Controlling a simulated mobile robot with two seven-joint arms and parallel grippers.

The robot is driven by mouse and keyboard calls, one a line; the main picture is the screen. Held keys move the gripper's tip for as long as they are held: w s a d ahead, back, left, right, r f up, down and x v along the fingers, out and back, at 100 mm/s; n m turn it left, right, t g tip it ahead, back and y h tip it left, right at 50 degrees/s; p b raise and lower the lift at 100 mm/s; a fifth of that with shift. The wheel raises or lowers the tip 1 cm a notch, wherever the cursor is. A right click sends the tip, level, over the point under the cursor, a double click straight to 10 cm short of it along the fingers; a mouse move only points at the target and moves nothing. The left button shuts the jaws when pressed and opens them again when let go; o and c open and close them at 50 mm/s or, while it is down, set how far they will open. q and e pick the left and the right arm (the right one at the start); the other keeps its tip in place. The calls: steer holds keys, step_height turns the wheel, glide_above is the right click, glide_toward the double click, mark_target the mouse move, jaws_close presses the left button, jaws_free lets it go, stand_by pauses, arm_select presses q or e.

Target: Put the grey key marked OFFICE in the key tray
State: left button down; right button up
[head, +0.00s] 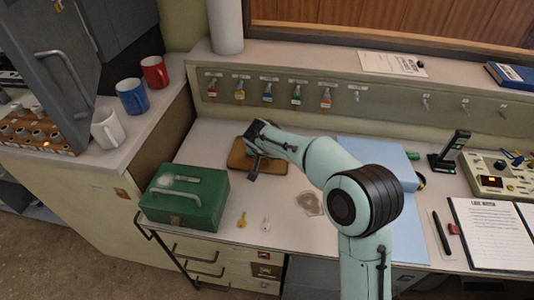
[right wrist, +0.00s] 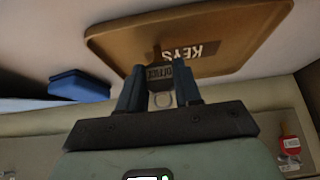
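The brown key tray (head: 240,163) lies on the desk behind the green cash box. It also shows in the right wrist view (right wrist: 115,45), with KEYS lettered upside down. My right gripper (head: 251,152) is at the tray. In the right wrist view its fingers (right wrist: 159,80) are closed on both sides of the grey key marked OFFICE (right wrist: 160,74), whose ring (right wrist: 163,99) shows between them. The key is over the tray; whether it touches the tray floor I cannot tell. In the head view the key cannot be made out. My left gripper is not in view.
A green cash box (head: 186,197) stands in front of the tray. A yellow key (head: 241,220) and a pale tag (head: 265,224) lie on the desk front. Several keys hang on the panel (head: 283,89) behind. Mugs (head: 132,96) stand at left.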

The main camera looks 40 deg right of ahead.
steer(key=o, duration=0.3)
steer(key=shift+o, duration=0.2)
steer(key=shift+a+r+p, duration=0.1)
steer(key=shift+r+p, duration=0.2)
steer(key=shift+r, duration=0.15)
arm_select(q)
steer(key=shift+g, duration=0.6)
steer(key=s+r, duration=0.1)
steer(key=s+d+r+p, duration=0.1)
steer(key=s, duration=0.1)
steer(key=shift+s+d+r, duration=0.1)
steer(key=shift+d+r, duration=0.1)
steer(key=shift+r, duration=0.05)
arm_select(e)
steer(key=v, duration=1.1)
steer(key=shift+s+r, duration=0.2)
